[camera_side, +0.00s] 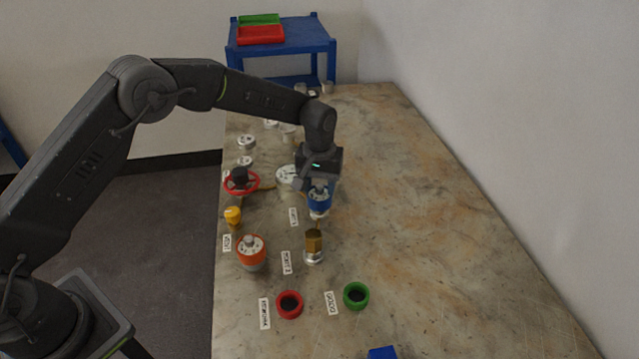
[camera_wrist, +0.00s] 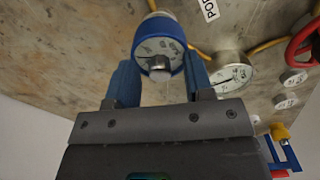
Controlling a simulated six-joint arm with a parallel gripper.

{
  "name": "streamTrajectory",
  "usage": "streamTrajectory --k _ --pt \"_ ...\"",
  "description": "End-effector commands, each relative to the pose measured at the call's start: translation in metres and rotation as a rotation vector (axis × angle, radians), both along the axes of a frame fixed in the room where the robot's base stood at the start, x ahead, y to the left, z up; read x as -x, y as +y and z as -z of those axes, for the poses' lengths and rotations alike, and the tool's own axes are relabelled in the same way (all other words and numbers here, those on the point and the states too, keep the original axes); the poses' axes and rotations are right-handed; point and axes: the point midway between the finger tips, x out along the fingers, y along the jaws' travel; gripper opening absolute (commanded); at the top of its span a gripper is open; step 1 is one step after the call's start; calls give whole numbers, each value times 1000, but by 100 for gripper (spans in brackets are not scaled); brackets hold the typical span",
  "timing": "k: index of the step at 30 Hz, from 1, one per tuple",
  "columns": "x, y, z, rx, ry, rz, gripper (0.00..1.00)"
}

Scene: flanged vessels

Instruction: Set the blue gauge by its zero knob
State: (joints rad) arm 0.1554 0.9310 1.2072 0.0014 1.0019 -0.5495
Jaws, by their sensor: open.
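The blue gauge (camera_side: 320,203) stands upright on the marble bench under my gripper (camera_side: 319,188), partly hidden by it in the side view. In the wrist view the blue gauge (camera_wrist: 176,24) shows its pale round dial, with a small grey zero knob (camera_wrist: 160,74) at the near edge of the dial face. My gripper (camera_wrist: 159,66) is open, with one blue finger on each side of the gauge and knob. I cannot tell whether either finger touches them. The needle's exact reading is too small to make out.
A white-faced gauge (camera_side: 287,177) and a red handwheel (camera_side: 257,183) stand to the left. A yellow valve (camera_side: 233,215), an orange-rimmed vessel (camera_side: 251,256) and a brass hexagonal fitting (camera_side: 314,242) are nearer the camera, with red (camera_side: 289,315) and green rings (camera_side: 364,303).

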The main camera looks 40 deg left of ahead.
Motion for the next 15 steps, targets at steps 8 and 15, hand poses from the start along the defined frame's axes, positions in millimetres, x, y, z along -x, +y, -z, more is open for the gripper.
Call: streamTrajectory --k 8,15 --pt "0 0 0 0 0 0 31" --pt "0 0 0 0 0 0 8"
